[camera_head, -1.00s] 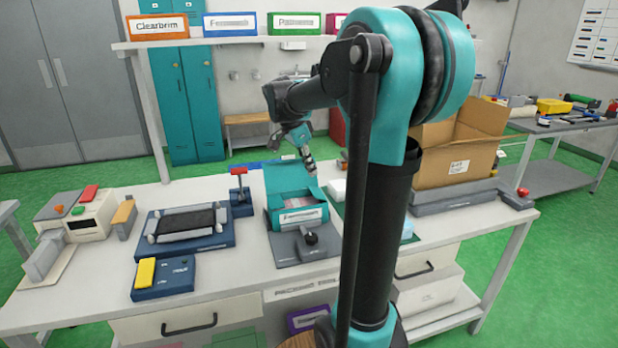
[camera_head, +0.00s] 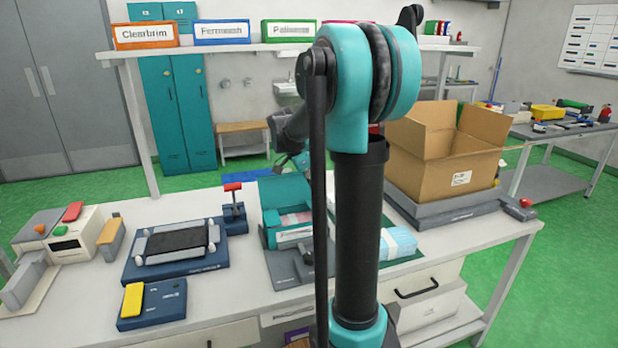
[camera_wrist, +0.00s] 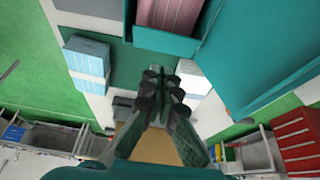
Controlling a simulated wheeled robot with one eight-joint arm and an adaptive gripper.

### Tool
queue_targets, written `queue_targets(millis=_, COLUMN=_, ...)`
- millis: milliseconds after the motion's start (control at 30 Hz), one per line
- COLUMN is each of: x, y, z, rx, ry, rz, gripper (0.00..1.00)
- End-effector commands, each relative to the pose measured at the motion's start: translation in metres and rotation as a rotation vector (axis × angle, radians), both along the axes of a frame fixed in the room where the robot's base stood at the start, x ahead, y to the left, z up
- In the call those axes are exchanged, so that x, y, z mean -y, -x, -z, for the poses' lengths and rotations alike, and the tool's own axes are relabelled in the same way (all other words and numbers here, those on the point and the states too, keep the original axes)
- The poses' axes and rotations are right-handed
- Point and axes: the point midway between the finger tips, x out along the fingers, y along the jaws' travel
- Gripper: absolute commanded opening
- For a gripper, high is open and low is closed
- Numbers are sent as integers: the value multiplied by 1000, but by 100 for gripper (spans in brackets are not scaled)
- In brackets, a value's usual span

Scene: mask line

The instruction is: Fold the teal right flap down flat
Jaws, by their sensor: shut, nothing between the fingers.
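The teal box (camera_head: 290,235) stands open on the table with its lid (camera_head: 284,192) raised at the back. Pink packs (camera_wrist: 170,12) lie inside it. In the wrist view a teal strip (camera_wrist: 165,41) edges the opening on the side toward my gripper; I cannot tell whether it is the right flap or the right wall. The large teal panel (camera_wrist: 262,50) beside it looks like the lid. My gripper (camera_wrist: 163,72) is shut and empty, just outside that strip. In the head view my arm hides the fingertips and the box's right side.
A blue pack (camera_head: 398,243) lies right of the box, and a white pack (camera_wrist: 195,78) is close to my fingers. An open cardboard box (camera_head: 440,160) stands farther right. A grey fixture with a black knob (camera_head: 308,258) sits in front of the teal box.

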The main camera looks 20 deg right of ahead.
Motion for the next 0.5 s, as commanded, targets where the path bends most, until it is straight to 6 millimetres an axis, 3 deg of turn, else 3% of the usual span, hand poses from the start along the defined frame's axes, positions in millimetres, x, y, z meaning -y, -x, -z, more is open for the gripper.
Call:
queue_targets(millis=200, x=-12, y=0, z=26, rx=0, ry=0, rz=-1, gripper=0)
queue_targets(millis=500, x=-16, y=0, z=34, rx=0, ry=0, rz=-1, gripper=0)
